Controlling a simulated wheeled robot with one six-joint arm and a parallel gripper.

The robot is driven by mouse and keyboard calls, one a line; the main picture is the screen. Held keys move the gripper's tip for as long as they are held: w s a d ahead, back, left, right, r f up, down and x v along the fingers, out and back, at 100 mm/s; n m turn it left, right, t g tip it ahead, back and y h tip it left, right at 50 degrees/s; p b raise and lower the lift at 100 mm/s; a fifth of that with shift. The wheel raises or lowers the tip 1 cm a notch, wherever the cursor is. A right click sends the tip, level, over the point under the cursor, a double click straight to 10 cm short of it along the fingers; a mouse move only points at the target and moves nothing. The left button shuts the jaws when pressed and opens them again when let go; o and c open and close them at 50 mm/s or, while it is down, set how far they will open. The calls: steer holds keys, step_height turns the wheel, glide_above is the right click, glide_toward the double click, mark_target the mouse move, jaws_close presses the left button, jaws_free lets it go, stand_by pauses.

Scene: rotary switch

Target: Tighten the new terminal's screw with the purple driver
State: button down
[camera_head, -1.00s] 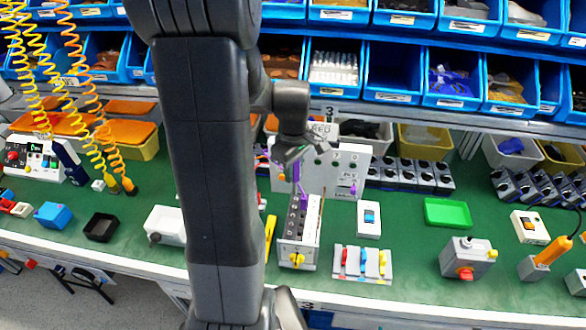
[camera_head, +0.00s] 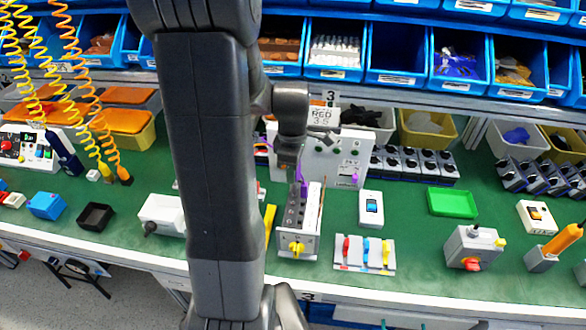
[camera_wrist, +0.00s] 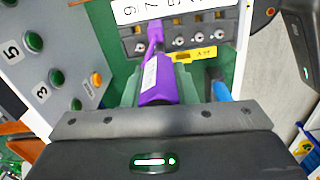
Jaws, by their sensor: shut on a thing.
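My gripper (camera_head: 290,152) points down above the back part of the grey terminal box (camera_head: 284,242). It is shut on the purple driver (camera_head: 299,174), which also shows in the wrist view (camera_wrist: 160,88) with a white label on its side. In the wrist view the driver reaches toward the terminal row (camera_wrist: 180,40), which has screw heads and a white numbered strip. A narrower purple part shows at the row; I cannot tell whether it is the driver's end or a terminal. The new terminal's screw and the tip's contact with it cannot be made out.
A grey panel (camera_head: 330,150) with green buttons stands just behind the box. A switch box (camera_head: 370,208) and a plate with coloured levers (camera_head: 364,254) are to the right. Green bench shows between them.

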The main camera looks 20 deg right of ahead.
steer(key=n, duration=0.5)
steer(key=shift+s, duration=0.1)
steer(key=n, duration=0.6)
steer(key=shift+s, duration=0.1)
steer(key=shift+f+b, duration=0.4)
steer(key=shift+b, duration=0.15)
stand_by(0.3)
steer(key=m, duration=0.8)
stand_by(1.0)
